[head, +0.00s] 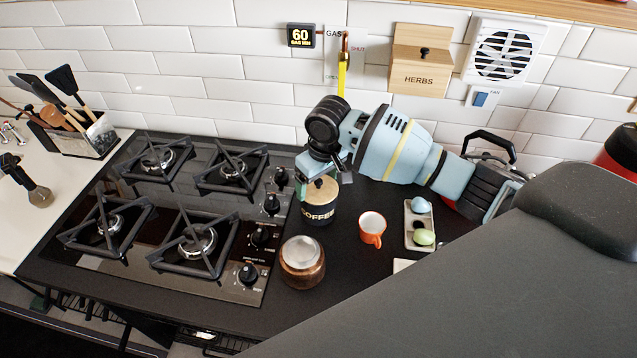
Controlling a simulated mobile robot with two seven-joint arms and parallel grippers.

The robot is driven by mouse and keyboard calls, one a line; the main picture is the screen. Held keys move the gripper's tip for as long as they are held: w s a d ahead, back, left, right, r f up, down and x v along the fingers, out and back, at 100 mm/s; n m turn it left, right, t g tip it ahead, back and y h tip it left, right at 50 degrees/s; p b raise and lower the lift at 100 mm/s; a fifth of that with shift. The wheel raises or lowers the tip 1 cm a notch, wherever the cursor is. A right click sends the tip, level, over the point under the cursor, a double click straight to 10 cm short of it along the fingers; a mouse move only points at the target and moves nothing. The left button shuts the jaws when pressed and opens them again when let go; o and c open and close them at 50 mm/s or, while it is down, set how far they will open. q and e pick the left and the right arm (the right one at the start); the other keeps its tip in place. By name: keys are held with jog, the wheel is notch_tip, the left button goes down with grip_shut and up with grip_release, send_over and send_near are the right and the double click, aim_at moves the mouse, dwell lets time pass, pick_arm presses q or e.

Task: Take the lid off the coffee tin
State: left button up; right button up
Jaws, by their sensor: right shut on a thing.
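The coffee tin (319,216) is dark with pale "COFFEE" lettering and stands upright on the black worktop, right of the hob. Its pale, wood-coloured lid (325,194) is on top, with a small dark knob. My right gripper (315,182) reaches down from above and is shut on the lid at its knob. The fingers and wrist hide part of the lid's far side. The lid appears seated on the tin; I cannot make out a gap. My left gripper is not in view.
A copper-brown jar (302,268) stands in front of the tin. An orange mug (372,232) and a tray (412,231) with egg-like things are to the right. The gas hob (150,225) is left. A herbs box (420,65) hangs on the wall behind.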

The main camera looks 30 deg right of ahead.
jog(key=shift+r, duration=0.5)
notch_tip(320, 180, up, 2)
jog(key=shift+r, duration=0.25)
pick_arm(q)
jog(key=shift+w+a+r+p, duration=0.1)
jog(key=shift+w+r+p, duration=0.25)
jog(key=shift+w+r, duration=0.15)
pick_arm(e)
jog(key=s+a, duration=0.3)
jog(key=a, duration=0.4)
jog(key=s+a+r, duration=0.1)
jog(key=s+a, duration=0.2)
jog(key=a, duration=0.4)
jog(key=shift+s+a, duration=0.3)
jog(key=shift+s, duration=0.1)
